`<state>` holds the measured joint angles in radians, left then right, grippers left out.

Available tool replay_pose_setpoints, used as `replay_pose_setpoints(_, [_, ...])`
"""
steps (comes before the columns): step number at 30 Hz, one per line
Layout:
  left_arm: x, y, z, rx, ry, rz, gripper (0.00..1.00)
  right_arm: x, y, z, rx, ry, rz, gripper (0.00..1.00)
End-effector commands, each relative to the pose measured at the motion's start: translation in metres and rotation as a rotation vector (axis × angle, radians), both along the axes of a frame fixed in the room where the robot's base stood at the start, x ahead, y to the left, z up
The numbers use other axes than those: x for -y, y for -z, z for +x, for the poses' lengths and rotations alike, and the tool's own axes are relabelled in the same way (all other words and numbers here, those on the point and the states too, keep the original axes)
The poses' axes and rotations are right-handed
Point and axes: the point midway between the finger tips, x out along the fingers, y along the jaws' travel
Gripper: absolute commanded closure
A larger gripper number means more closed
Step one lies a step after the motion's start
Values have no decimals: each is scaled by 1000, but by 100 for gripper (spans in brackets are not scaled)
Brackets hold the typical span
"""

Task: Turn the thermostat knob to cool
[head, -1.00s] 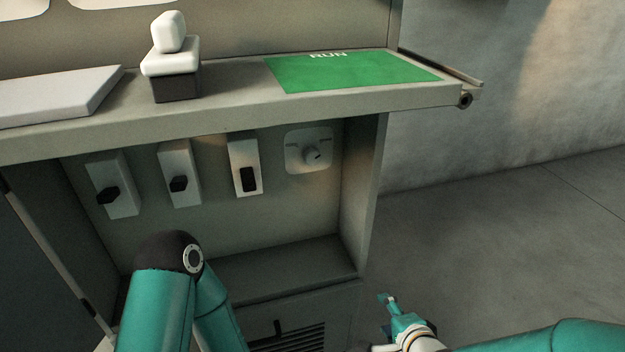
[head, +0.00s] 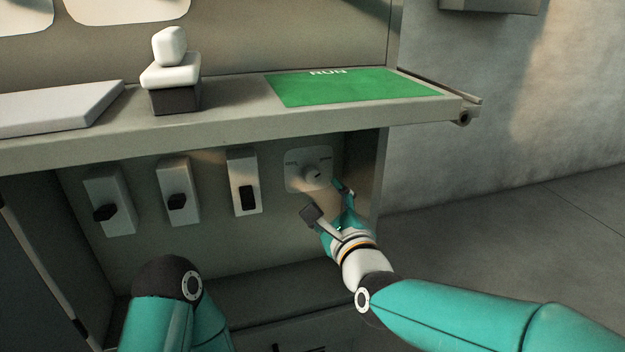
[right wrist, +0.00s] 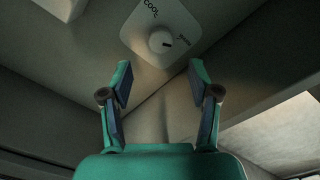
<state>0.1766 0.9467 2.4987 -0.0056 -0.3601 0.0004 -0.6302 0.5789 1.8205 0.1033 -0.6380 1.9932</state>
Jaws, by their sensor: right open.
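The thermostat is a pale rounded plate (head: 296,158) with a round knob (head: 313,173) on the back wall of the recess under the shelf. In the right wrist view the plate (right wrist: 186,22) has "COOL" at its upper left and another, blurred label at its right. The knob (right wrist: 161,41) has a dark mark pointing right, away from COOL. My right gripper (head: 326,199) is open and empty, just below and in front of the knob, apart from it. In the right wrist view its fingers (right wrist: 160,84) are spread, with the knob beyond them. My left gripper is not visible.
Several wall switches stand left of the thermostat, the nearest a white plate with a black rocker (head: 244,200). The shelf (head: 230,125) overhangs the recess and carries a green RUN mat (head: 355,91). The recess's right side wall (head: 366,165) is close to my right gripper.

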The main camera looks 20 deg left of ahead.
Motion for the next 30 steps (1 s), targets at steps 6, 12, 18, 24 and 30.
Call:
replay_pose_setpoints(6, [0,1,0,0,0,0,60,-23,1,35,0,1,0,39])
replay_pose_setpoints(12, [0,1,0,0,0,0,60,-39,1,59,1,1,-1,39])
replay_pose_setpoints(18, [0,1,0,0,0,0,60,-47,0,71,0,1,-1,39])
replay_pose_setpoints(24, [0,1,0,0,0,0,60,-49,1,73,-1,1,-2,39])
replay_pose_setpoints(30, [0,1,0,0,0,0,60,-48,1,73,-1,1,-2,45])
